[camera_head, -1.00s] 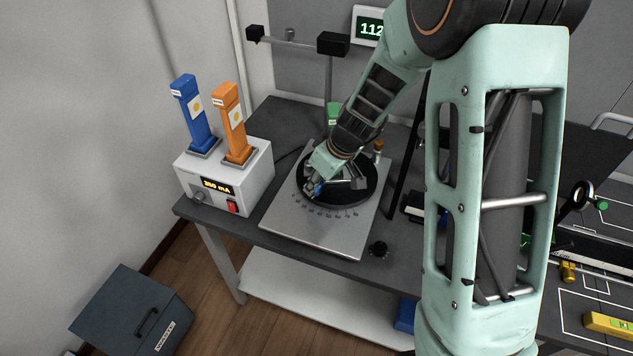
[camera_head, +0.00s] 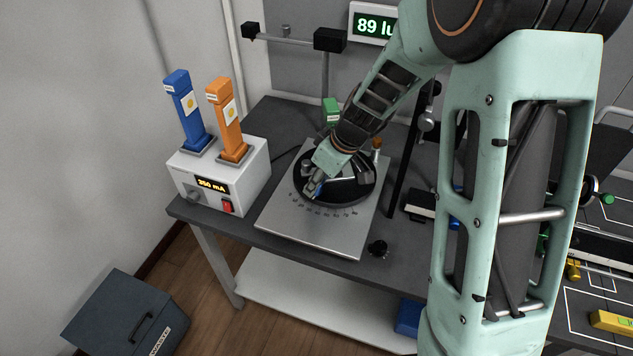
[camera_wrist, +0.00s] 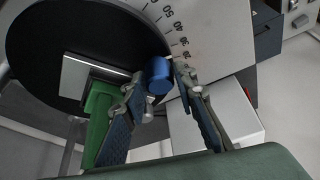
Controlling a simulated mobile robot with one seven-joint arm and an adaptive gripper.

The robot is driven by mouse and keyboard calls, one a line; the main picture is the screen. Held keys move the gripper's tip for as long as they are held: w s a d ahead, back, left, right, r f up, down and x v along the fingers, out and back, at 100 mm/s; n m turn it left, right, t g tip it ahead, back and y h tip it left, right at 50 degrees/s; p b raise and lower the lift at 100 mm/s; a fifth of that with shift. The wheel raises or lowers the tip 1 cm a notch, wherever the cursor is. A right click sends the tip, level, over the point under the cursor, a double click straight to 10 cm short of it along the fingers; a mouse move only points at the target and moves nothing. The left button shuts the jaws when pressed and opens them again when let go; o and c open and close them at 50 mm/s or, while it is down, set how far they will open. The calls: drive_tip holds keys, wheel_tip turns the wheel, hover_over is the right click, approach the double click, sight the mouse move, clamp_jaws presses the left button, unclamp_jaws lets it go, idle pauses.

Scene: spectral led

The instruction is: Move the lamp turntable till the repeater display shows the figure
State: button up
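The lamp turntable (camera_head: 345,193) is a black disc on a pale metal plate (camera_head: 290,222) with a printed degree scale. It also shows in the wrist view (camera_wrist: 40,45) beside the scale numbers. A blue peg (camera_wrist: 159,76) stands near its rim. My gripper (camera_head: 312,190) is at the disc's front-left edge; in the wrist view my gripper (camera_wrist: 160,82) has a finger on each side of the peg and looks closed on it.
A white supply box (camera_head: 240,182) reading 350 mA carries a blue lamp (camera_head: 185,110) and an orange lamp (camera_head: 228,120) at the left. A black knob (camera_head: 377,248) sits right of the plate. A bar stand (camera_head: 328,40) rises behind. A dark case (camera_head: 125,315) is on the floor.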

drive_tip(key=shift+r, duration=0.1)
drive_tip(key=v, duration=1.1)
drive_tip(key=shift+d+r, duration=0.15)
drive_tip(key=shift+r, duration=0.2)
drive_tip(key=shift+s, duration=0.15)
idle(0.9)
